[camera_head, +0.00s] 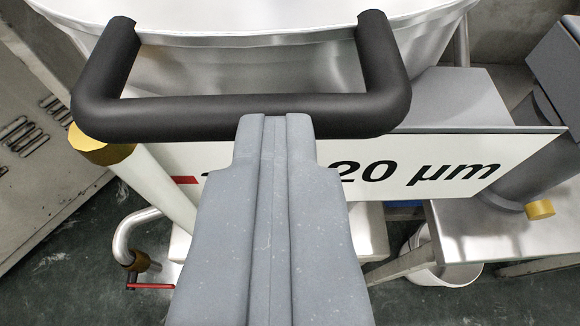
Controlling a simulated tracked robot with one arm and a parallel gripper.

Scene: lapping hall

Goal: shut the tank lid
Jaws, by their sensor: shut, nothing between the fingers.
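The tank lid (265,14) is the pale metal surface with a curved rim at the top of the view. Its black bar handle (170,118) juts out from the rim towards me. The tank's metal wall (240,70) shows under the rim, through the handle's opening. My gripper (275,122) is shut and empty, its two grey fingers pressed together. The fingertips overlap the lower edge of the handle's bar in the picture. I cannot tell whether they touch it. How far the lid stands open is not clear from this view.
A white sign reading "20 µm" (480,160) is partly hidden behind my fingers. A vented cabinet (40,150) stands at left. A pipe with a red lever (150,286) is low at left. A steel bench (490,235) and a white bucket (440,272) are at right.

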